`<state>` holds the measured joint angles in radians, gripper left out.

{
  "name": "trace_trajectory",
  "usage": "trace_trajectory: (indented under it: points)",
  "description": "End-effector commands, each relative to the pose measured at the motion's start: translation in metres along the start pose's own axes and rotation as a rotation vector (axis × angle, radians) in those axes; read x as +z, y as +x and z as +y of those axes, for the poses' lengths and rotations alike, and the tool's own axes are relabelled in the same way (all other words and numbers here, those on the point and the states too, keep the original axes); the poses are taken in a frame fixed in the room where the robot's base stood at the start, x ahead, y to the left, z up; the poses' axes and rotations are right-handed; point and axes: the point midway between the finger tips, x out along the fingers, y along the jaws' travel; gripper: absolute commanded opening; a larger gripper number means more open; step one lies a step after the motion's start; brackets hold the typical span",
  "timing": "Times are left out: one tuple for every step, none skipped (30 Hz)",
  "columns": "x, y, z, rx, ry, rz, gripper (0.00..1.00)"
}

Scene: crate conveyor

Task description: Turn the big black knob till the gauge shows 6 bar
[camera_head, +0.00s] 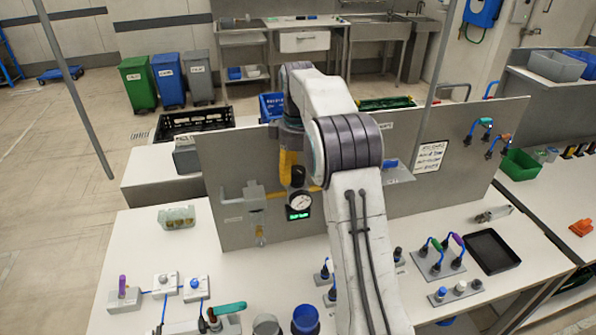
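The round white gauge (299,201) is on the upright grey panel (225,165). Its needle is too small to read. A small black display with green figures (298,215) sits just below it; I cannot read the figures. The black knob (298,175) shows just above the gauge, beside yellow piping (286,165). My arm reaches up and over, and its dark wrist end hangs down in front of the panel, just above the knob. My gripper (291,146) is small and partly merged with the yellow parts behind it. I cannot tell whether its fingers are open or touch the knob.
A grey filter unit with a clear bowl (255,200) is left of the gauge. The white bench carries switch boxes (167,285), a green-handled valve (228,308), a blue knob (305,319) and a black tray (493,251). My forearm hides part of the panel right of the gauge.

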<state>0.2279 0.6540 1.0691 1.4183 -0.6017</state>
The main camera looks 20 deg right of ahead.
Motion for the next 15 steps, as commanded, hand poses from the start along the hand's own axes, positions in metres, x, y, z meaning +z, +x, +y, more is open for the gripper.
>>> trace_trajectory:
  points:
    - [0.0,-0.0001,0.0,0.0,0.0,0.0,0.51]
    - [0.0,0.0,0.0,0.0,0.0,0.0,0.48]
    - [0.0,-0.0001,0.0,0.0,0.0,0.0,0.45]
    - [0.0,-0.0001,0.0,0.0,0.0,0.0,0.42]
    - [0.0,-0.0001,0.0,0.0,0.0,0.0,0.4]
    - [0.0,0.0,0.0,0.0,0.0,0.0,0.36]
    - [0.0001,0.0,0.0,0.0,0.0,0.0,0.33]
    - [0.0002,0.0,-0.0001,-0.001,0.0,-0.001,0.31]
    - [0.0002,0.0001,-0.0001,-0.001,0.0,-0.001,0.27]
    - [0.0003,0.0001,-0.0002,-0.001,0.0,-0.001,0.24]
    - [0.0003,0.0002,-0.0002,-0.001,0.0,-0.002,0.22]
    - [0.0004,0.0003,-0.0002,-0.001,0.0,-0.002,0.18]
    - [0.0005,0.0004,-0.0003,-0.002,0.0,-0.002,0.15]
    - [0.0006,0.0004,-0.0003,-0.002,0.0,-0.003,0.13]
    - [0.0007,0.0006,-0.0004,-0.002,0.0,-0.003,0.09]
